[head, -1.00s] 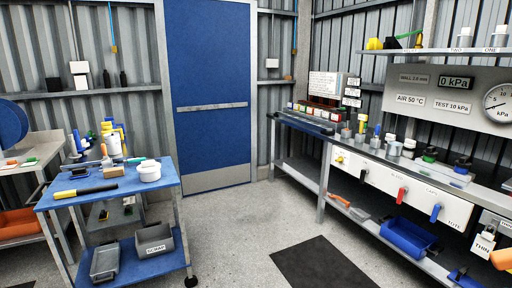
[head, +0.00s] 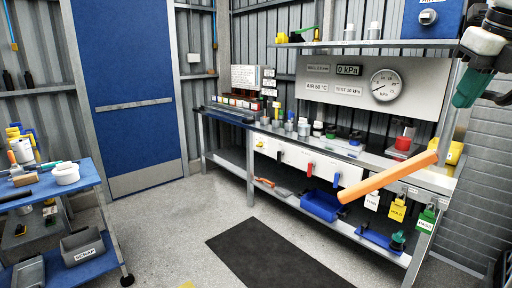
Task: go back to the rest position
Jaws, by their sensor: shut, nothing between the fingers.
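My gripper (head: 464,98) shows at the top right of the head view, at the end of a white and black part of my arm that the right edge cuts off. Its green tip points down and to the left. The fingers are together and nothing is held. It is in front of the right end of the shelf and the gauge panel, apart from the bench as far as I can see.
A long workbench (head: 222,154) with a dial gauge (head: 385,85) and a blue bin (head: 321,205) stands at the right. An orange bar (head: 390,178) juts across its front. A blue cart (head: 85,190) is at the left. The floor with a dark mat (head: 275,250) between is clear.

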